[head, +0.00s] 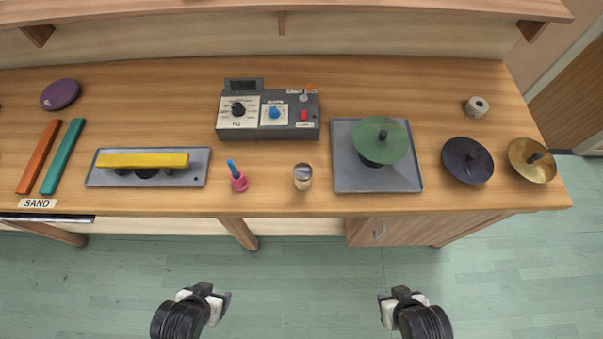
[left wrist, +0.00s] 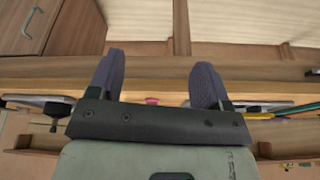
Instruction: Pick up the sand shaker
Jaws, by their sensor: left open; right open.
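A small cylinder (head: 303,177) with a grey top and a tan lower part stands upright near the front middle of the bench; it looks like the sand shaker. My left gripper (head: 212,292) is in front of the bench, below and left of the cylinder in the head view, empty and apart from everything. The left wrist view shows its two dark fingers (left wrist: 157,76) spread with nothing between them. My right gripper (head: 403,294) is also in front of the bench, right of the cylinder, open and empty. The cylinder cannot be made out in the left wrist view.
On the wooden bench (head: 420,95), a pink holder with a blue stick (head: 239,182) stands left of the cylinder. A grey tray (head: 345,180) with a green disc (head: 381,139) lies right. A control box (head: 268,112) is behind. A yellow bar (head: 142,161) and SAND label (head: 37,203) are left.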

